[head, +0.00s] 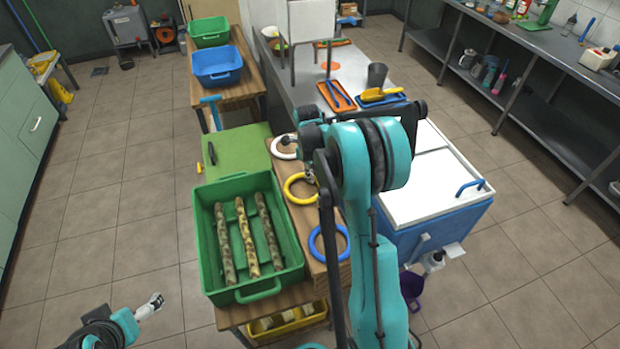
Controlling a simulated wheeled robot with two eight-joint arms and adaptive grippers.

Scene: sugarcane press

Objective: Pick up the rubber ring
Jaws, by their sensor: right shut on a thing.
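Three rings show in a row along the wooden table. The white ring (278,153) is at the back, the yellow ring (288,191) is in the middle and the blue ring (313,251) is nearest. My arm hides part of the gripper and the ring's right edge, and I cannot tell whether the ring is clear of the table. My left gripper (152,306) is low at the left, away from the rings; its finger opening is too small to judge.
A green crate (207,275) with three cane pieces stands left of the rings. A green board (232,150) lies behind it. A blue cooler (468,222) with a white lid stands to the right. A metal counter with trays is behind.

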